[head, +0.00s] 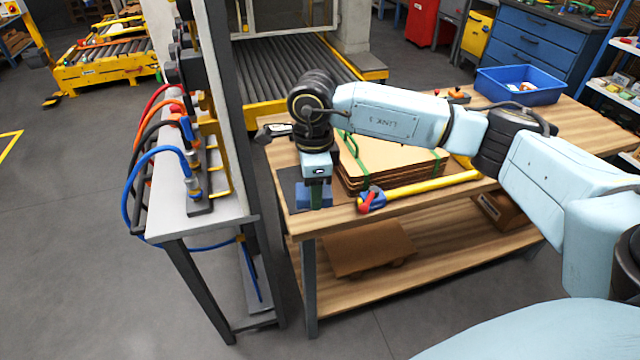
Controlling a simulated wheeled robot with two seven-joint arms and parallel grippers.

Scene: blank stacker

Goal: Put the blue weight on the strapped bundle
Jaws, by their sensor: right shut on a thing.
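The blue weight (302,196) is a small blue block at the table's left front corner, over a dark mat. My right gripper (317,196) points straight down and is shut on it; the gripper hides its middle. I cannot tell whether the weight touches the mat. The strapped bundle (400,158) is a stack of flat brown cardboard with green straps, lying just right of the gripper. My right forearm passes over the bundle and hides part of its top. My left gripper is not in view.
A yellow-handled tool (432,184) with a blue and red head lies along the bundle's front edge. A blue bin (520,86) stands at the table's back right. A rack with coloured hoses (190,150) and a grey post (228,110) stand close to the left.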

